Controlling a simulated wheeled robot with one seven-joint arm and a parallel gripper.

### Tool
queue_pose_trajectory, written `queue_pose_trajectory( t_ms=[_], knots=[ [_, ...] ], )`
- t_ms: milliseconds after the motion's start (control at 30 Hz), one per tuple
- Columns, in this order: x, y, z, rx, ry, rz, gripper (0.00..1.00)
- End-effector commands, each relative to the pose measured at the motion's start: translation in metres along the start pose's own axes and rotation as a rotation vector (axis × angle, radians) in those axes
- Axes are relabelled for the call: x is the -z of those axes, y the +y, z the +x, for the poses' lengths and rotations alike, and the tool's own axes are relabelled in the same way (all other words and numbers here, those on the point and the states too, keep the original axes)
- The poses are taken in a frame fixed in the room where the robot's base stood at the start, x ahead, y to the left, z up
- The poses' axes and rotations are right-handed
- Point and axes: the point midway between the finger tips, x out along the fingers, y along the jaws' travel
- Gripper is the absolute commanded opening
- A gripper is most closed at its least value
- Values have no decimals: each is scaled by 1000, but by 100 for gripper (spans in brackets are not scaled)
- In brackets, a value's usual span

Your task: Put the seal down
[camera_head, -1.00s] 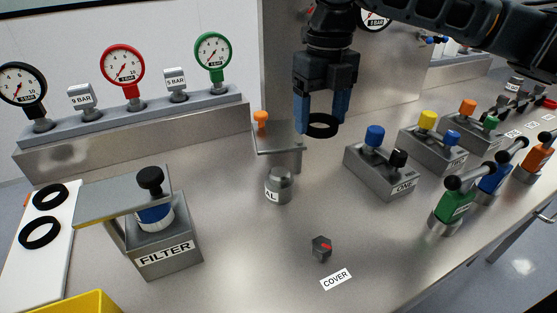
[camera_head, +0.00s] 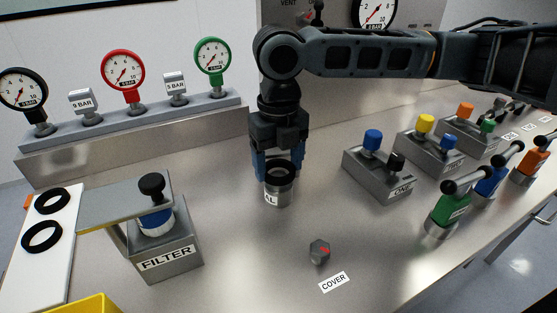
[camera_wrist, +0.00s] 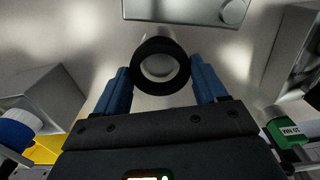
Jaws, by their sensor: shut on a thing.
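The black ring seal (camera_wrist: 140,70) is held between the blue fingers of my gripper (camera_head: 278,170). The seal lies roughly level. A short metal cylinder (camera_head: 279,194), with a label ending in "AL", stands on the bench right under it. In the wrist view, the cylinder shows through the ring's hole, close to centred. In the head view, the ring overlaps the cylinder's top. I cannot tell whether the seal touches the cylinder or is slightly above it.
The FILTER block (camera_head: 165,245) with its plate stands to the left, beside a white strip (camera_head: 25,275) with two black rings.

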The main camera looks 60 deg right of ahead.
Motion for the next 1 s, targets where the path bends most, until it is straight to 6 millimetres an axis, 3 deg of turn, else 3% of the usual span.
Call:
queue_pose_trajectory(
  t_ms=[667,700,933,1000],
  knots=[
    [0,0,12,-1,0,0,42],
    [0,0,12,-1,0,0,75],
    [0,0,12,0,0,0,97],
    [0,0,12,0,0,0,97]
  ],
)
